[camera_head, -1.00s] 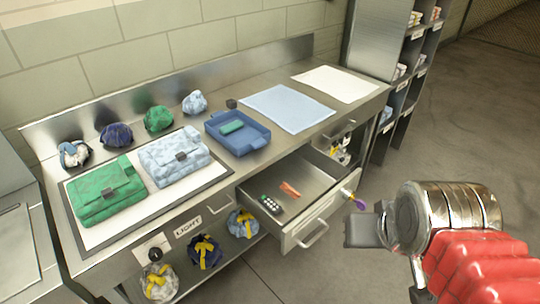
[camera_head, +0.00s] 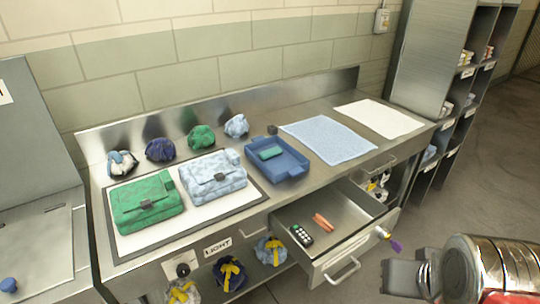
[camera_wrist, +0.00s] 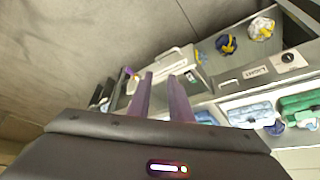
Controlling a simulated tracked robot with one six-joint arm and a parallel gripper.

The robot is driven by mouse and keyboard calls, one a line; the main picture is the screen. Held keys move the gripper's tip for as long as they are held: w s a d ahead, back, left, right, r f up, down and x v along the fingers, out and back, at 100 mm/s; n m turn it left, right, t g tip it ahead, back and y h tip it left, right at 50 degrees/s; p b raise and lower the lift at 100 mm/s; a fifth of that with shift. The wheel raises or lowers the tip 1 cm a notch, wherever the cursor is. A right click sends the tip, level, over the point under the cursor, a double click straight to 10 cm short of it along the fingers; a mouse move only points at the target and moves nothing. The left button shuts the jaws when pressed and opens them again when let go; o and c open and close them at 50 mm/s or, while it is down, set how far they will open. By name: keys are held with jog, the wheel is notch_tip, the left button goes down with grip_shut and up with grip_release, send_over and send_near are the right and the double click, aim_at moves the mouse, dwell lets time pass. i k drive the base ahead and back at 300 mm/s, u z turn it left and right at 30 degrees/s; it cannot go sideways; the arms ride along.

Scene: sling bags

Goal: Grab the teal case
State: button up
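A small teal case (camera_head: 270,153) lies inside a blue tray (camera_head: 291,172) on the steel counter. My gripper (camera_head: 392,277) is at the lower right in the head view, in front of the counter and well apart from the case. In the wrist view its two fingers (camera_wrist: 161,78) stand apart with nothing between them. I cannot make out the teal case in the wrist view.
A green bag (camera_head: 147,203) and a light blue bag (camera_head: 213,178) lie on a white mat left of the tray. Several pouches line the back. An open drawer (camera_head: 345,205) juts out below the tray, holding a remote (camera_head: 301,235). A blue cloth (camera_head: 329,139) lies right of the tray.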

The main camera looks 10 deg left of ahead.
aim_at(271, 153)
jog(key=k, duration=1)
jog(key=z, duration=0.85)
jog(key=i, duration=2.5)
